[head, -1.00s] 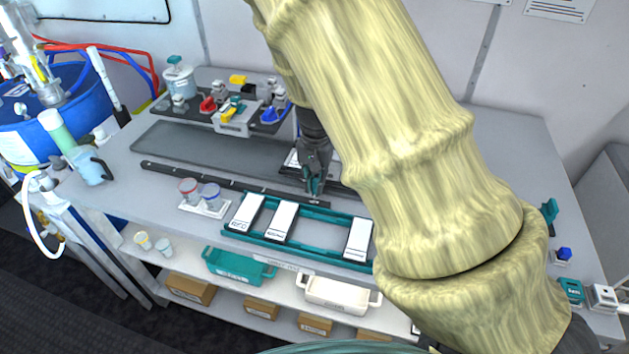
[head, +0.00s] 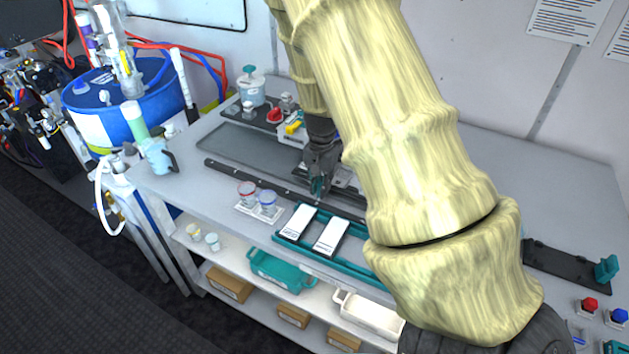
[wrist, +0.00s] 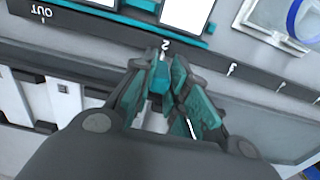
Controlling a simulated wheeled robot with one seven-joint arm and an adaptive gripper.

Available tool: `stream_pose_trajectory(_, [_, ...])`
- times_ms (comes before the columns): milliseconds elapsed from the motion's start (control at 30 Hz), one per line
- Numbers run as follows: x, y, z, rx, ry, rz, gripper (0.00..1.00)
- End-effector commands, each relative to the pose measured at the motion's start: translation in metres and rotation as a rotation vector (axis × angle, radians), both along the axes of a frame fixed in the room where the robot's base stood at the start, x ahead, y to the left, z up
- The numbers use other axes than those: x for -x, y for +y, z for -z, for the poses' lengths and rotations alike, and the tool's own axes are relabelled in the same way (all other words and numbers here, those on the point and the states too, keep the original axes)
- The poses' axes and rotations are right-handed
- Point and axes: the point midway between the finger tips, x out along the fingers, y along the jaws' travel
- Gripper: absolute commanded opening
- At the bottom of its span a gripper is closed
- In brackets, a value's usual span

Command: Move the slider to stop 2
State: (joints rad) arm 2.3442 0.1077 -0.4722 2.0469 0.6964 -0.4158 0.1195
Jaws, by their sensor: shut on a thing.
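The dark rail (head: 231,172) runs along the bench and also shows in the wrist view (wrist: 199,58), with the marks OUT, 2 and 1 on it. My gripper (head: 318,187) is low over the rail. In the wrist view my gripper (wrist: 160,72) has its teal fingertips close together, right beside the mark 2. Whether the slider is exactly in line with the mark 2 I cannot tell.
A teal rack (head: 346,258) with white cards lies in front of the rail. A grey tray (head: 244,146) lies behind the rail. My arm hides much of the right side.

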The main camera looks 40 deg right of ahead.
Motion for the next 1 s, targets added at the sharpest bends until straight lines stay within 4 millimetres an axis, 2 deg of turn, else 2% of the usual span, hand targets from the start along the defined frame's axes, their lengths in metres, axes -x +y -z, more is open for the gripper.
stream_pose_trajectory(300, [0.000, -0.001, 0.002, 0.001, 0.001, 0.002, 0.00])
stream_pose_trajectory(333, [0.000, -0.001, 0.002, 0.001, 0.001, 0.001, 0.20])
stream_pose_trajectory(433, [0.000, -0.001, 0.002, 0.001, 0.001, 0.001, 0.38])
stream_pose_trajectory(767, [-0.001, 0.000, -0.001, 0.001, 0.000, 0.000, 0.38])
stream_pose_trajectory(867, [-0.001, 0.000, -0.006, 0.001, -0.002, 0.000, 0.38])
stream_pose_trajectory(1000, [-0.001, 0.000, -0.024, 0.002, -0.003, 0.000, 0.38])
